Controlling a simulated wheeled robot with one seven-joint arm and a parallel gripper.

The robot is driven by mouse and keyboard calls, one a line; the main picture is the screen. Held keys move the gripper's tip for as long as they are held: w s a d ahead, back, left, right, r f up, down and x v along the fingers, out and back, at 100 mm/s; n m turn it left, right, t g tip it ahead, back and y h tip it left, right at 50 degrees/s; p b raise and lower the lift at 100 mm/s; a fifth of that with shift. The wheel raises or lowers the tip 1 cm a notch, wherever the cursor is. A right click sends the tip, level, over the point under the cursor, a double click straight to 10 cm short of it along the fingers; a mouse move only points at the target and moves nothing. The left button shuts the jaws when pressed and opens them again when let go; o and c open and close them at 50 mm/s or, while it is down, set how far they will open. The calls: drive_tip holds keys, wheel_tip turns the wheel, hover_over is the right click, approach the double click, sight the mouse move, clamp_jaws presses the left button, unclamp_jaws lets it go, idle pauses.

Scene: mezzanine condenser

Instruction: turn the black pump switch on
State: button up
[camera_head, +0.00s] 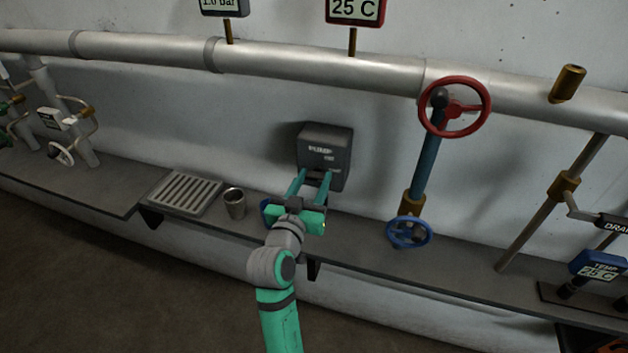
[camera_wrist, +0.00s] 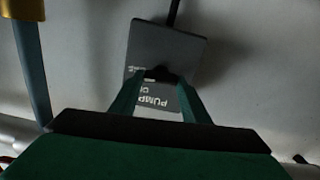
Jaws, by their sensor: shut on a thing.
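The pump switch box (camera_head: 325,150) is a dark grey box on the wall, marked PUMP, at the middle of the head view. It also shows upside down in the wrist view (camera_wrist: 180,50). My gripper (camera_head: 316,176) is in front of the box's lower part, its two green fingers reaching to it. In the wrist view the fingertips (camera_wrist: 159,76) close in on a small black switch lever (camera_wrist: 158,73) on the box face. The fingers hide part of the lever and the lettering, so I cannot read the lever's setting.
A red handwheel (camera_head: 455,107) and a blue handwheel (camera_head: 409,232) stand right of the box on a blue pipe. A metal cup (camera_head: 234,203) and a slotted drain tray (camera_head: 181,192) are on the shelf to the left. A large pipe (camera_head: 300,66) runs above.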

drive_tip(key=n, duration=0.6)
drive_tip(key=shift+a+f, duration=0.1)
drive_tip(key=n, duration=0.4)
drive_tip(key=shift+a+n, duration=0.1)
drive_tip(key=shift+n, duration=0.3)
drive_tip(key=shift+f, duration=0.1)
drive_tip(key=o, duration=1)
drive_tip(key=shift+o, duration=0.2)
drive_tip(key=v, duration=1)
drive_tip(key=shift+s+a, duration=0.15)
drive_tip(key=shift+s, duration=0.2)
